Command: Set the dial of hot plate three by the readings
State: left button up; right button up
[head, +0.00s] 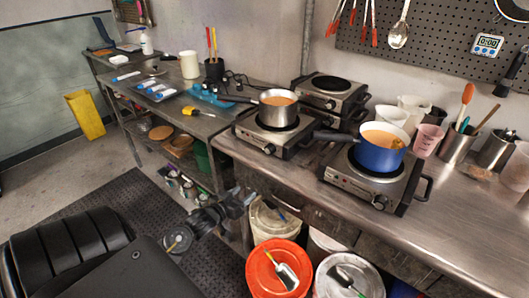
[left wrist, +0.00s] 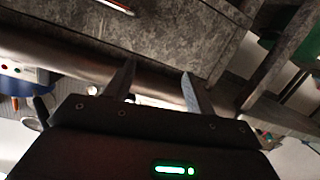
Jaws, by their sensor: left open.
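A hot plate (head: 352,187) at the front right of the steel counter carries a blue pot (head: 375,156) of orange liquid with a foodlike lump in it. A second hot plate (head: 262,145), to its left, carries a steel saucepan (head: 277,118). A third unit (head: 352,101), behind them, has a bare dark burner. I cannot tell which is number three, and the dial marks are too small to read. My left gripper (head: 247,196) is open and empty, low in front of the counter's front edge; its spread fingers show in the left wrist view (left wrist: 157,77).
A digital timer (head: 487,45) hangs on the pegboard (head: 440,48). An orange-lidded bucket (head: 265,262) and white-lidded buckets stand below the counter.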

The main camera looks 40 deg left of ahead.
aim_at(267, 150)
pick_arm(q)
notch_tip(267, 150, up, 13)
jog(key=d+t+h, duration=0.1)
jog(key=t, duration=0.2)
jog(key=w, duration=0.3)
jog(key=w+p, duration=0.1)
jog(key=w, duration=0.7)
jog(key=shift+w+f+p, duration=0.15)
jog(key=shift+f+p, duration=0.1)
jog(key=shift+p, duration=0.05)
jog(key=c, duration=0.9)
jog(key=shift+a, duration=0.1)
jog(key=shift+c, duration=0.4)
jog(key=shift+m, duration=0.3)
